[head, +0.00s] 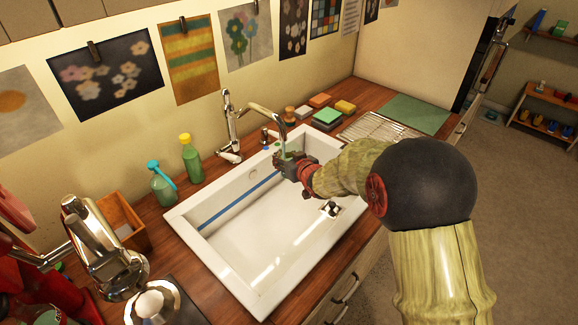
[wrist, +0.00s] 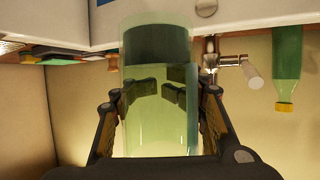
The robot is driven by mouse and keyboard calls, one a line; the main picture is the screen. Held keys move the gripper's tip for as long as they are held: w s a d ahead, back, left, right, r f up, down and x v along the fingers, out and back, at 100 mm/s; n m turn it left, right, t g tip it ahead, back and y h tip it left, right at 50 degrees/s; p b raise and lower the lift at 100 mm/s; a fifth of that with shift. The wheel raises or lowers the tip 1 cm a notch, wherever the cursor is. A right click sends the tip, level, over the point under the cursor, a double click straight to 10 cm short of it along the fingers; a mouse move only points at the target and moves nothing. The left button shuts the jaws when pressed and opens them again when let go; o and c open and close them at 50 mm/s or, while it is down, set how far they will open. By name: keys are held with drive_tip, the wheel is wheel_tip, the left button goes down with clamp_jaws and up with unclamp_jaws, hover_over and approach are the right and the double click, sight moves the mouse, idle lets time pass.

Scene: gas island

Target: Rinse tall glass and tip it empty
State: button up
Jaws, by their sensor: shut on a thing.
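My gripper (head: 288,166) is over the far right part of the white sink (head: 262,268), just below the tap's spout (head: 272,113). It is shut on the tall glass, a clear, pale green cylinder that fills the middle of the wrist view (wrist: 152,125). The fingers (wrist: 158,92) press on it from both sides, and their pads show through its wall. In the head view only a small greenish part of the glass shows beside the spout; my gripper hides the rest. I cannot see running water or tell whether the glass holds any.
A green bottle with a yellow cap (head: 191,160) and a teal-topped spray bottle (head: 162,185) stand left of the sink. Sponges (head: 328,118), a wire drying rack (head: 376,128) and a green mat (head: 415,114) lie beyond it. The wrist view is upside down.

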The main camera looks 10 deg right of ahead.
drive_tip(key=shift+w+d, duration=0.15)
drive_tip(key=shift+w, duration=0.15)
drive_tip(key=shift+r, duration=0.1)
drive_tip(key=s+d+p, duration=0.3)
drive_tip(key=d, duration=0.4)
drive_tip(key=shift+s, duration=0.3)
idle(0.3)
drive_tip(key=shift+d, duration=0.1)
idle(1.1)
drive_tip(key=s+d+r+p, duration=0.2)
drive_tip(key=d+r+p, duration=0.2)
drive_tip(key=p, duration=0.1)
drive_tip(key=shift+d, duration=0.25)
drive_tip(key=shift+s, duration=0.1)
idle(0.9)
